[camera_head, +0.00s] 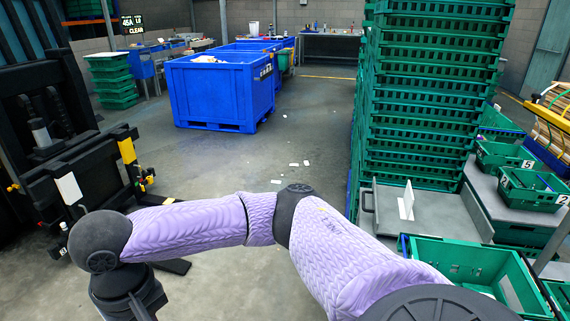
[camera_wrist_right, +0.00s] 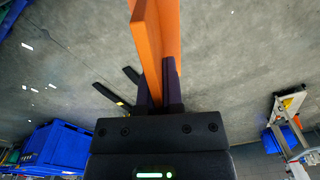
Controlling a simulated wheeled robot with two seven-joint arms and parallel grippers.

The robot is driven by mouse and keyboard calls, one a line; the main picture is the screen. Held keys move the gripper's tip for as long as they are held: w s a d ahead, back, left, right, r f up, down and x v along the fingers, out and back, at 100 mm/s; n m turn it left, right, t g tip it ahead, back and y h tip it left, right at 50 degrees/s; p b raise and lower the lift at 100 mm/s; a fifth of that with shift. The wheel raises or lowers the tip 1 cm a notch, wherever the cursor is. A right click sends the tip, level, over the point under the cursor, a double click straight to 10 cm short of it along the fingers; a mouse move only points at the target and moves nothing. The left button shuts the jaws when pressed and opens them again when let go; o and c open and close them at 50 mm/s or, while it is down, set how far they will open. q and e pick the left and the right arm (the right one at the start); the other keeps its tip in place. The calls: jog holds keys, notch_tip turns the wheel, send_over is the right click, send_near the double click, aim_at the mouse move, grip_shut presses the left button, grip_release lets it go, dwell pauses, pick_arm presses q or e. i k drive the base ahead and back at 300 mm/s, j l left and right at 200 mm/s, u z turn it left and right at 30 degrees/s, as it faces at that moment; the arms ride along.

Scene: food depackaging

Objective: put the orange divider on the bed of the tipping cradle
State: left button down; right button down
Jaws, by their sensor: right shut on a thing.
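My left gripper is in neither view. A grey metal bed with a handle (camera_head: 440,215) carries a white upright plate (camera_head: 406,203); I cannot tell whether this is the tipping cradle.
A tall stack of green crates (camera_head: 425,110) stands behind the grey bed. Open green crates (camera_head: 470,255) lie at the lower right. A black machine (camera_head: 75,165) stands at the left. A blue bin (camera_head: 210,95) is farther back. The floor between has scattered white scraps.

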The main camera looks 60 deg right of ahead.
aim_at(443, 213)
jog(key=i, duration=0.3)
jog(key=i+l+z, duration=0.2)
jog(key=z, duration=0.25)
jog(key=i+l+z, duration=0.25)
jog(key=z, duration=0.2)
jog(key=i+l+z, duration=0.3)
jog(key=z, duration=0.15)
jog(key=i+z, duration=0.25)
jog(key=z, duration=0.15)
jog(key=i+l+z, duration=0.2)
jog(key=z, duration=0.25)
jog(key=i+z, duration=0.35)
jog(key=z, duration=0.15)
jog(key=i+z, duration=0.3)
jog(key=z, duration=0.15)
jog(key=i+j+z, duration=0.2)
jog(key=z, duration=0.3)
jog(key=i+j+z, duration=0.3)
jog(key=z, duration=0.15)
jog(key=i, duration=0.05)
